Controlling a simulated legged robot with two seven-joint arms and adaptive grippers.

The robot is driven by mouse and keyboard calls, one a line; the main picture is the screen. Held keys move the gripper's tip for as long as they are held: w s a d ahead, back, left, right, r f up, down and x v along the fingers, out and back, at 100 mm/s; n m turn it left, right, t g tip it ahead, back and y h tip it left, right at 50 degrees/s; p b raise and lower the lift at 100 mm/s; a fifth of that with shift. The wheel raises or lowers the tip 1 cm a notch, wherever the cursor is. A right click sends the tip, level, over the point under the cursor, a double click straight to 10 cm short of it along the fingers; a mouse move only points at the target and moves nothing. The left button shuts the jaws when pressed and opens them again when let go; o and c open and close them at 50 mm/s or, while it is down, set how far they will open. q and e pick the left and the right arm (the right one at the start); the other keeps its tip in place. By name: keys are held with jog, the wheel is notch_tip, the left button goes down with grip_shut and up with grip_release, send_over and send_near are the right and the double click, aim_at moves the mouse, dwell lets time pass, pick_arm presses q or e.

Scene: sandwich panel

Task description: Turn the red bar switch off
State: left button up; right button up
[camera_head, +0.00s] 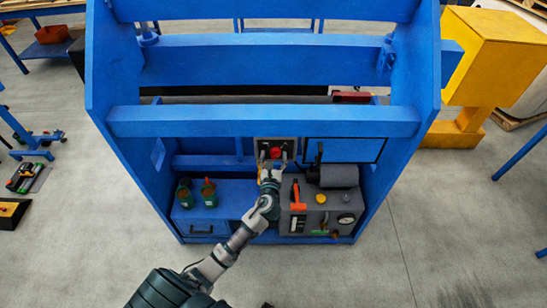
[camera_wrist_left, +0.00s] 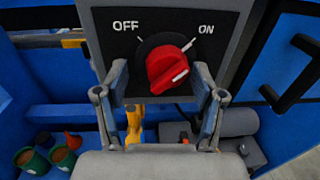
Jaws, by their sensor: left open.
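In the head view the switch (camera_head: 275,153) sits at the middle of the blue panel. My left gripper (camera_head: 270,174) is just in front of and below it. In the left wrist view the open fingers (camera_wrist_left: 162,88) stand on either side of the knob's lower part, with gaps showing; contact is not visible. My right gripper is not in view.
A grey machine (camera_head: 312,225) with an orange-handled tool and a gauge stands right of my left arm. Green pots (camera_head: 209,193) stand on a blue drawer box (camera_head: 222,218) at left. Blue crossbars (camera_head: 265,121) span above the switch. A yellow cabinet (camera_head: 490,65) stands at right.

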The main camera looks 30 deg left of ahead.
pick_arm(q)
jog(key=shift+d, duration=0.15)
jog(key=shift+c, duration=0.7)
jog(key=shift+d+r, duration=0.15)
jog(key=shift+d, duration=0.2)
jog(key=c, duration=0.8)
jog(key=shift+c, duration=1.1)
jog(key=shift+a+n, duration=0.15)
jog(key=shift+n, duration=0.25)
jog(key=n, duration=0.3)
jog(key=shift+n+b, duration=0.5)
jog(key=shift+n, duration=0.5)
jog(key=shift+f+n+y+b, duration=0.2)
jog(key=shift+n+y+b, duration=0.1)
jog(key=shift+n, duration=0.6)
jog(key=shift+n+y+b, duration=0.6)
jog(key=shift+n+b, duration=1.55)
jog(key=shift+n, duration=3.55)
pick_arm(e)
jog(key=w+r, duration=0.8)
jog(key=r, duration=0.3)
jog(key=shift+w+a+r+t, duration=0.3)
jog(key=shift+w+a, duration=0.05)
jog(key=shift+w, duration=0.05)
pick_arm(q)
jog(key=shift+f, duration=0.1)
